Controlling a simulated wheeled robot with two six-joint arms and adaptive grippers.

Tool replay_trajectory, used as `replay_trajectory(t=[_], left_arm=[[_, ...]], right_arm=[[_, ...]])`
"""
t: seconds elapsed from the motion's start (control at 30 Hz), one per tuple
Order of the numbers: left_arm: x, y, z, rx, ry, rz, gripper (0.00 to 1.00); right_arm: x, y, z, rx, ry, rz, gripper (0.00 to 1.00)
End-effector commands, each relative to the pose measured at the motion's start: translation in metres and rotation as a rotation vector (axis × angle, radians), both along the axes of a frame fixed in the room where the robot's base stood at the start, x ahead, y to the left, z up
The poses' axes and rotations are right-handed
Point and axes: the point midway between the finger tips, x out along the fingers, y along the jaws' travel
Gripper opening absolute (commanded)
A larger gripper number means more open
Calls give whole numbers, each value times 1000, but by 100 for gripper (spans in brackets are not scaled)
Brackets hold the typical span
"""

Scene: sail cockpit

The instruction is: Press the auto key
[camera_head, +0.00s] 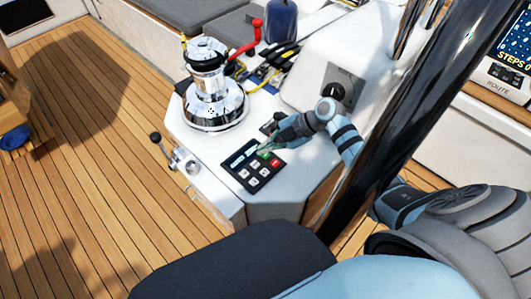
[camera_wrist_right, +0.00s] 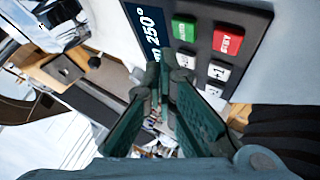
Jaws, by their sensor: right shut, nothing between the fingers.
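The black autopilot panel (camera_head: 240,176) lies on the white console beside the winch. Its green auto key (camera_head: 264,155) is in the top row, left of the red standby key (camera_head: 276,162). In the right wrist view the green key (camera_wrist_right: 184,28) and red key (camera_wrist_right: 228,40) show beside a blue display reading 250°. My right gripper (camera_head: 268,147) is shut and empty, its tips close to the green key at the panel's far edge. In the wrist view its fingers (camera_wrist_right: 164,76) point toward the panel. I cannot tell whether they touch it. My left gripper is out of view.
A chrome winch (camera_head: 212,95) stands behind the panel, and a chrome lever (camera_head: 176,155) is to its left. A thick dark pole (camera_head: 425,105) rises to the right. Teak floor is open at left.

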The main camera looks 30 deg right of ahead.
Motion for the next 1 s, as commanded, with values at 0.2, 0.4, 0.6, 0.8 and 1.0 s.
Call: replay_trajectory(t=[0.2,0.4,0.6,0.8,1.0], left_arm=[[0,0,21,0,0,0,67],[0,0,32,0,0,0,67],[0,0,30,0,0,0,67],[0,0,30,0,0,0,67],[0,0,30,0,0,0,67]], right_arm=[[0,0,27,0,-1,-1,0],[0,0,42,0,0,0,0],[0,0,40,0,0,0,0],[0,0,40,0,0,0,0],[0,0,40,0,0,0,0]])
